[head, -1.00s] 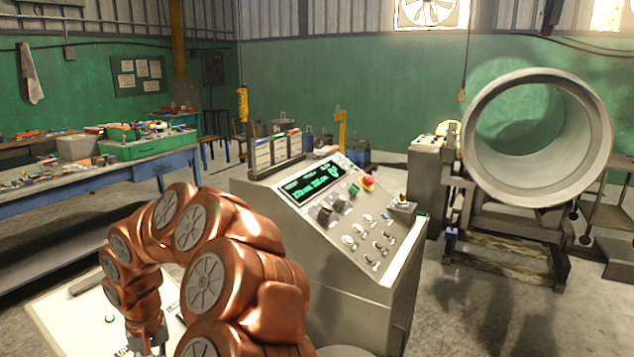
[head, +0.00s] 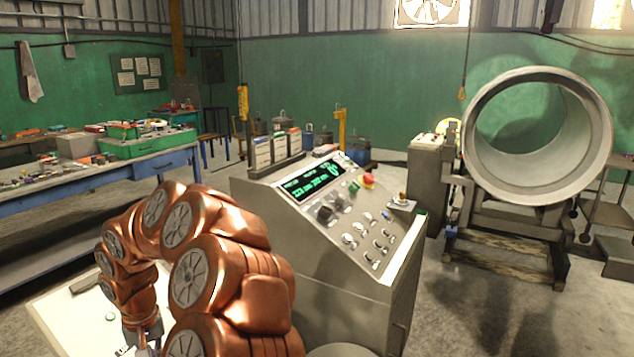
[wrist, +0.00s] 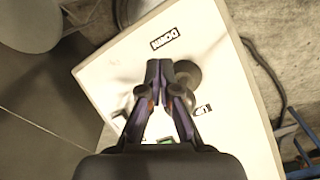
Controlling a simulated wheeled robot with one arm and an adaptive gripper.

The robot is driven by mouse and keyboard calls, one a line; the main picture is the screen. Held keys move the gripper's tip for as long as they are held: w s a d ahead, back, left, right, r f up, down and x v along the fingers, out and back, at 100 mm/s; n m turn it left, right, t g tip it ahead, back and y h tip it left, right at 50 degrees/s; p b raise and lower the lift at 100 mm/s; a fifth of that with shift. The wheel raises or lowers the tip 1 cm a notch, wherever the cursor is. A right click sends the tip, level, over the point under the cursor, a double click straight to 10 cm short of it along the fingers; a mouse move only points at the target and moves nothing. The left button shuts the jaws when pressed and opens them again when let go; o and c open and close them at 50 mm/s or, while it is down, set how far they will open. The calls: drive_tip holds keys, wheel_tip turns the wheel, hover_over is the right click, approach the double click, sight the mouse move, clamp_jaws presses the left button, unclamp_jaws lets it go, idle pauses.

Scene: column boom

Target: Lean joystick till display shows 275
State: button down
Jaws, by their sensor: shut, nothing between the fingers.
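The display (head: 316,181) is a black screen with green characters on the sloped console, too small to read surely. A pale control box (head: 58,309) stands low at the left, and its top fills the middle of the wrist view (wrist: 113,75). It bears a DOWN label (wrist: 166,37) and a partly covered UP label (wrist: 203,108). A dark round patch (wrist: 189,75), perhaps the joystick's base, lies beside my fingertips; the stick cannot be made out. My gripper (wrist: 160,67) is shut and empty over the box. In the head view my arm mostly hides it.
The grey console (head: 345,275) stands right of my arm, with knobs and a red button (head: 368,180). A blue workbench (head: 150,165) with clutter is at the left. A large pipe ring (head: 480,165) stands on a frame at the right. A cable (wrist: 265,70) runs beside the box.

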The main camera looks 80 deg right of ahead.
drive_tip(key=shift+w+d, duration=0.25)
drive_tip(key=shift+w, duration=0.6)
drive_tip(key=s+a+r+b, duration=0.1)
drive_tip(key=s+r, duration=0.3)
drive_tip(key=r, duration=0.4)
drive_tip(key=shift+s+a+b, duration=0.15)
drive_tip(key=shift+a+b, duration=0.05)
drive_tip(key=shift+b, duration=0.25)
idle(0.7)
drive_tip(key=s+a+n+g, duration=0.1)
drive_tip(key=s+a+n, duration=0.3)
drive_tip(key=a, duration=0.7)
drive_tip(key=s+a+n, duration=0.4)
drive_tip(key=a, duration=0.7)
drive_tip(key=s+a+f+n, duration=0.1)
drive_tip(key=s+a+f, duration=0.2)
drive_tip(key=s+a, duration=0.2)
drive_tip(key=s, duration=0.3)
drive_tip(key=shift+s+a+f+n+g, duration=0.15)
drive_tip(key=shift+f+n+g, duration=0.1)
drive_tip(key=shift+n+g, duration=0.15)
